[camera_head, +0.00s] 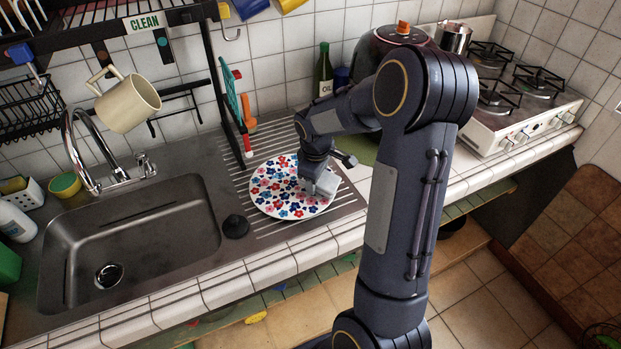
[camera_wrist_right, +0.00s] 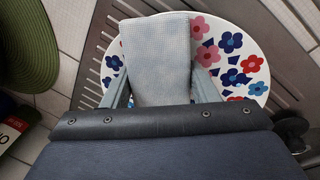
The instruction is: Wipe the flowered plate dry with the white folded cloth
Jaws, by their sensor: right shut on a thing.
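The flowered plate (camera_head: 277,199), white with red, blue and pink flowers, lies on the ribbed steel drainboard right of the sink. My right gripper (camera_head: 322,182) is over the plate's right part, pointing down. In the right wrist view its fingers are shut on the white folded cloth (camera_wrist_right: 156,62), which lies over the plate (camera_wrist_right: 246,62). The cloth looks pale with a waffle texture and seems to touch the plate, but I cannot tell for sure. In the head view the cloth is mostly hidden by the gripper. My left gripper is not in view.
The sink (camera_head: 135,245) is left of the plate, with a black stopper (camera_head: 235,226) between them. A green round mat (camera_head: 363,150) lies behind my right arm, also seen in the wrist view (camera_wrist_right: 30,45). A cream mug (camera_head: 128,104) hangs above the tap (camera_head: 85,150). The stove (camera_head: 520,100) stands far right.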

